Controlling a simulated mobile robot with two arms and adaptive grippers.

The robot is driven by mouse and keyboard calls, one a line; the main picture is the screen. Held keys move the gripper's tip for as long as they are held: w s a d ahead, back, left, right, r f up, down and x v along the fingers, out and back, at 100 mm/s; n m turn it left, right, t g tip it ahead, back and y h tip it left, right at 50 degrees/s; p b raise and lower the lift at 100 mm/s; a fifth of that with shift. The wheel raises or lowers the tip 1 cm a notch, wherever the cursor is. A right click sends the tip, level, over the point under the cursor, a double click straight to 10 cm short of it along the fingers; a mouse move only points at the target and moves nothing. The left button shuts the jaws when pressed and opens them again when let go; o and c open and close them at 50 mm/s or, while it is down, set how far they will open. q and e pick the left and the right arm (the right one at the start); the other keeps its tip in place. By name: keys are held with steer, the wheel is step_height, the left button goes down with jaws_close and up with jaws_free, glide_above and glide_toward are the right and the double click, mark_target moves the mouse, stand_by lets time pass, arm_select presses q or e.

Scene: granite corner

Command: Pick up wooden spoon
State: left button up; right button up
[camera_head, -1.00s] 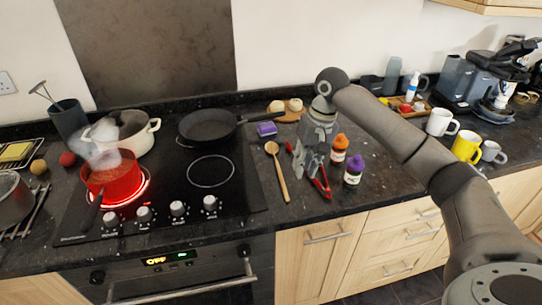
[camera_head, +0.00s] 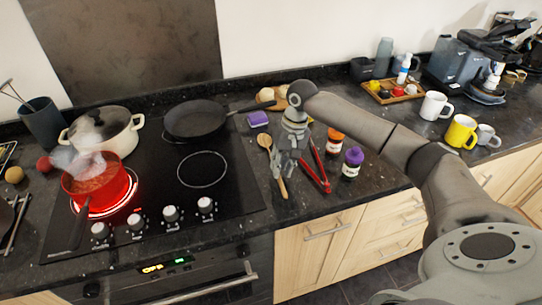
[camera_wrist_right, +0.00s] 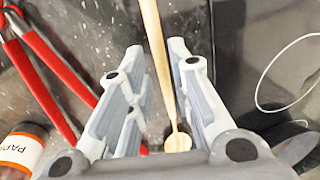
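The wooden spoon (camera_head: 264,141) lies on the dark counter just right of the hob, its bowl toward the wall and its handle toward the front edge. My right gripper (camera_head: 283,170) is over its handle and hides the middle of it. In the right wrist view, the spoon (camera_wrist_right: 157,50) runs through the gap between the two spread fingers of my right gripper (camera_wrist_right: 158,85). The fingers look apart from the handle on both sides. I cannot tell how far above the counter the fingertips are. My left gripper is not in view.
Red-handled tongs (camera_head: 318,165) lie close right of the spoon, with an orange-capped bottle (camera_head: 334,141) and a purple-capped bottle (camera_head: 352,162) beyond. A purple sponge (camera_head: 258,119) and a black pan (camera_head: 196,121) are behind. A red pot (camera_head: 97,184) steams on a glowing ring at left.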

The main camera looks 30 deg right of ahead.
steer(key=shift+a+f, duration=0.2)
steer(key=shift+f, duration=1)
steer(key=c, duration=0.4)
jaws_close()
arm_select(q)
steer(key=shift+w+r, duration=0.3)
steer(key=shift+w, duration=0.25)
arm_select(e)
steer(key=shift+r, duration=0.1)
